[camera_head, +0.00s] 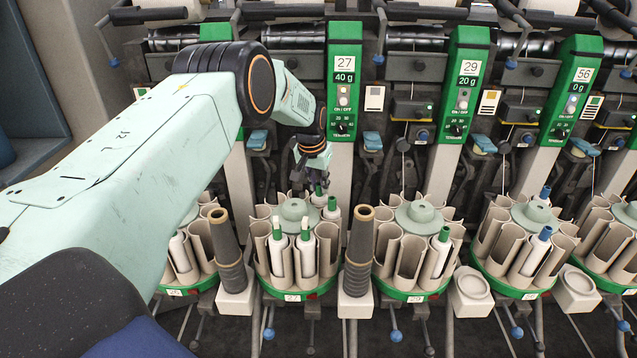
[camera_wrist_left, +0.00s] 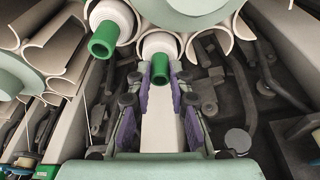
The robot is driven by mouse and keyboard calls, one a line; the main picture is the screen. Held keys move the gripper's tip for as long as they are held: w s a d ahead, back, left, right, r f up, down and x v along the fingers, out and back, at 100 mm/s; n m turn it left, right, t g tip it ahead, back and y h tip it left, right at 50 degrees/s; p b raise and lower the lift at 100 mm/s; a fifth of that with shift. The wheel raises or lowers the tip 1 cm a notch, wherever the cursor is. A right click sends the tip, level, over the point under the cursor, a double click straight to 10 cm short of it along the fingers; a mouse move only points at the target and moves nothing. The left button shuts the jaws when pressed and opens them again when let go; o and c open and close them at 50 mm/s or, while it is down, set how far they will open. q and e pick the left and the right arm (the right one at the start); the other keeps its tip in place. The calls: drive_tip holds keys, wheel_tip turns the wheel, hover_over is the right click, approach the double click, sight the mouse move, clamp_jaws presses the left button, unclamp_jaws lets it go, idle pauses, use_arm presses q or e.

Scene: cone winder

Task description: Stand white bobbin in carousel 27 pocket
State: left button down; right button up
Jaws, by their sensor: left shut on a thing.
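Carousel 27 (camera_head: 262,282) is a ring of beige pockets on a green base, below the green 27 panel (camera_head: 344,80). My left gripper (camera_head: 318,183) is over its back right side, pointing down. It is shut on the green tip of a white bobbin (camera_head: 319,198). In the left wrist view the purple finger pads (camera_wrist_left: 161,75) flank this green tip (camera_wrist_left: 160,68), and the white body (camera_wrist_left: 160,44) sits at a pocket wall. Whether its foot rests on the pocket floor is hidden. Another green-tipped white bobbin (camera_wrist_left: 110,20) stands beside it. My right gripper is not in view.
Two more green-tipped bobbins (camera_head: 278,250) stand in the front pockets of carousel 27. Dark cones (camera_head: 228,250) (camera_head: 358,250) rise on both sides of it. Carousel 29 (camera_head: 400,292) is to the right, with a green-tipped bobbin (camera_head: 437,252). Several front pockets are empty.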

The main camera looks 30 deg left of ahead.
use_arm(q)
drive_tip(key=c, duration=1.1)
unclamp_jaws()
drive_tip(key=shift+c, duration=0.2)
drive_tip(key=shift+f, duration=0.1)
drive_tip(key=v, duration=1.2)
